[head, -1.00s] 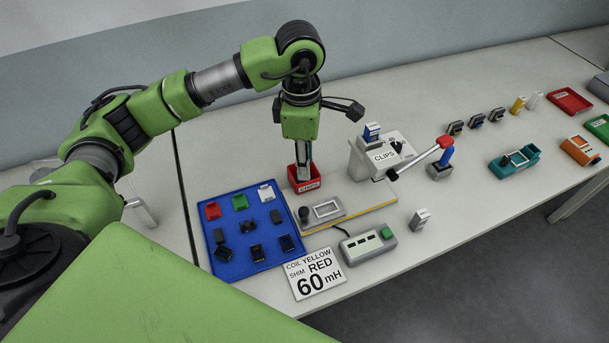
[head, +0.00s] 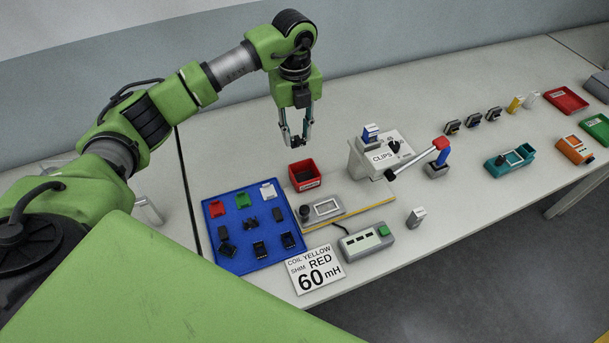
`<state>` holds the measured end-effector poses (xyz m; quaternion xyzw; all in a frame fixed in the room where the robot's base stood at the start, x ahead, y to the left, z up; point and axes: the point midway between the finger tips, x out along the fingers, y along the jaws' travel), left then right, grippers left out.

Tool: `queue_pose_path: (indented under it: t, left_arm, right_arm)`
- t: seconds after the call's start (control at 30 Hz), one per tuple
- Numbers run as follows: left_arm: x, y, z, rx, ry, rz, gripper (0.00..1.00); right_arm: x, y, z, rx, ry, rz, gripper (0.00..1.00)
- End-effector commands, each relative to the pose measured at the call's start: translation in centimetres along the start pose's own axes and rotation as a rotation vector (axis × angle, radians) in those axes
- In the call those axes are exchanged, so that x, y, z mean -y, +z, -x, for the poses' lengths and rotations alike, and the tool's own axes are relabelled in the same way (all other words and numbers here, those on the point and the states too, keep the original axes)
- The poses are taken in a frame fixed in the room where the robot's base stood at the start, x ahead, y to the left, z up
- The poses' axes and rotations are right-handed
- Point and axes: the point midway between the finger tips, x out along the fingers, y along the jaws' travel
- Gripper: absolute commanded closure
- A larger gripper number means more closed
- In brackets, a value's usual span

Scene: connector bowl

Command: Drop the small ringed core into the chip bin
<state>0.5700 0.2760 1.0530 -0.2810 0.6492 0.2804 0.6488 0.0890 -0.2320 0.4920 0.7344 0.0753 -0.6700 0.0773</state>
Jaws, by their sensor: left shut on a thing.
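The chip bin is the small red open box (head: 304,184) with a white label, standing on the table behind the grey fixture. My left gripper (head: 296,142) points down above and a little behind the bin, clear of it. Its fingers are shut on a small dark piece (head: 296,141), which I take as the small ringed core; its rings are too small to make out. The bin's inside looks dark and its contents cannot be told. My right gripper is not in view.
A blue tray (head: 266,263) with several small parts lies left of the grey fixture (head: 326,208). The CLIPS station (head: 382,155), with a red-knobbed lever, stands right of the bin. A sign (head: 315,270) and a green-buttoned box (head: 366,242) are in front. The table behind the bin is clear.

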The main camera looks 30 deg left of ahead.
Motion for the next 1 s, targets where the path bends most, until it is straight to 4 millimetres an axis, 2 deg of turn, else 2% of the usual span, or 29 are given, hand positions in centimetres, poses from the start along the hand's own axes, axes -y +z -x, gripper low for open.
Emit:
queue_pose_path:
  t: [0.27, 0.63, 0.97, 1.0]
  left_arm:
    - [0.0, 0.1, -1.5, 0.000, 0.002, 0.029, 0.95]
    - [0.0, 0.1, -5.7, 0.000, 0.001, 0.027, 0.95]
    - [0.0, 0.1, -6.0, 0.001, 0.000, 0.026, 0.95]
    - [0.0, 0.1, -6.0, 0.001, 0.001, 0.026, 0.72]
  right_arm:
    - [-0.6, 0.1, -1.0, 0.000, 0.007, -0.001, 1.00]
    - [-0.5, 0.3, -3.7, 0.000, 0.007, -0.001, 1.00]
    - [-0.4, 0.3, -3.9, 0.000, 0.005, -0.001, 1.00]
    - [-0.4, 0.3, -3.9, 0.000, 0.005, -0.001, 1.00]
